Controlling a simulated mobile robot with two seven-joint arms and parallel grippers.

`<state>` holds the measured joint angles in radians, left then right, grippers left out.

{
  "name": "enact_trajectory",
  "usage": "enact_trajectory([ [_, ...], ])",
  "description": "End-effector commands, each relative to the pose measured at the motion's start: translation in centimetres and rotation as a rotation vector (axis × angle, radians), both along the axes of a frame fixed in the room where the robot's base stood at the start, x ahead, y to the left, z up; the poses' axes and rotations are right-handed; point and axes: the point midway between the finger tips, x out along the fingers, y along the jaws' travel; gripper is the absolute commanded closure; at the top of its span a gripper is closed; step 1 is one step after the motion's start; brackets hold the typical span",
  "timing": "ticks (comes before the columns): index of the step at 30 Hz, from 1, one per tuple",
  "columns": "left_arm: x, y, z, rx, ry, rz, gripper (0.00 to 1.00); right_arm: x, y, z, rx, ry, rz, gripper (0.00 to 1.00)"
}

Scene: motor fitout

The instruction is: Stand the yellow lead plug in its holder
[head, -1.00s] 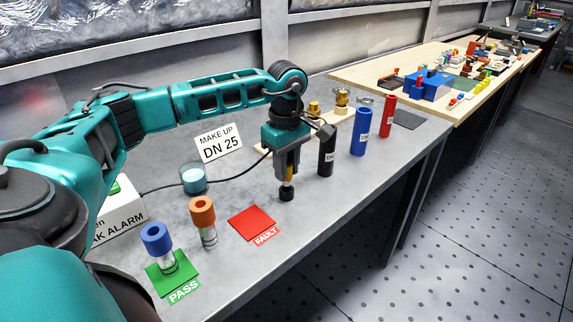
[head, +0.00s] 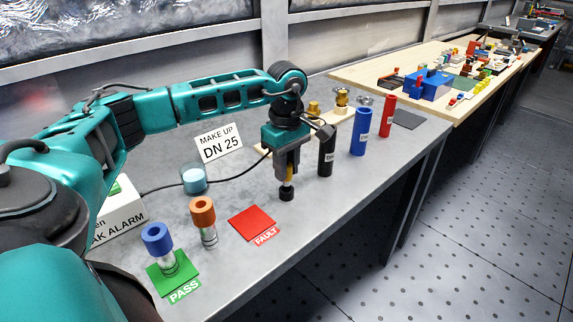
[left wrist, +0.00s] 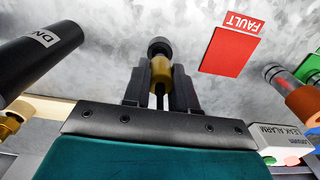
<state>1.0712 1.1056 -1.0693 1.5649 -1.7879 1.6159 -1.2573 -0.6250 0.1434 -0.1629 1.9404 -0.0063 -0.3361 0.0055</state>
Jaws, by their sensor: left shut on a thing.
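My left gripper (head: 288,176) is shut on the yellow lead plug (head: 290,171), pointing straight down over the grey table. In the left wrist view the yellow plug (left wrist: 162,73) shows between the two fingers. A black lead (head: 160,189) runs along the table from the white alarm box towards the gripper. My right gripper is out of view.
A black cylinder (head: 326,157) stands close right of the gripper, with blue (head: 360,132) and red (head: 387,116) ones beyond. A red FAULT mat (head: 251,222) lies front left. An orange-capped tube (head: 204,223) and a glass (head: 193,180) stand further left.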

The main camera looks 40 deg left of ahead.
Motion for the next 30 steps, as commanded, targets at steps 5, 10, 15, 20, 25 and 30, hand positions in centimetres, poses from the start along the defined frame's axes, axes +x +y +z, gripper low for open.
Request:
enact_trajectory([
  [5,0.0,0.0,0.0,0.000,0.000,0.000,1.00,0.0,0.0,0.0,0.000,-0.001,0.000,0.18],
  [10,0.0,0.0,-0.3,0.000,0.000,0.000,1.00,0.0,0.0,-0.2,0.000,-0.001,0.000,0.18],
  [15,0.0,0.0,-0.7,0.000,0.000,0.000,1.00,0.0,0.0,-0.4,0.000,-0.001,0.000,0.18],
  [20,0.0,0.0,-1.1,-0.001,0.000,0.000,1.00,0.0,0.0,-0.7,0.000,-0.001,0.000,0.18],
  [25,0.0,0.0,-1.4,-0.001,0.000,0.000,1.00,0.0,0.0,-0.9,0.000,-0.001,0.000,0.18],
  [30,0.0,0.0,-1.8,-0.001,0.000,0.000,1.00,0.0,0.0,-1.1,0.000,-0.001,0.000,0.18],
])
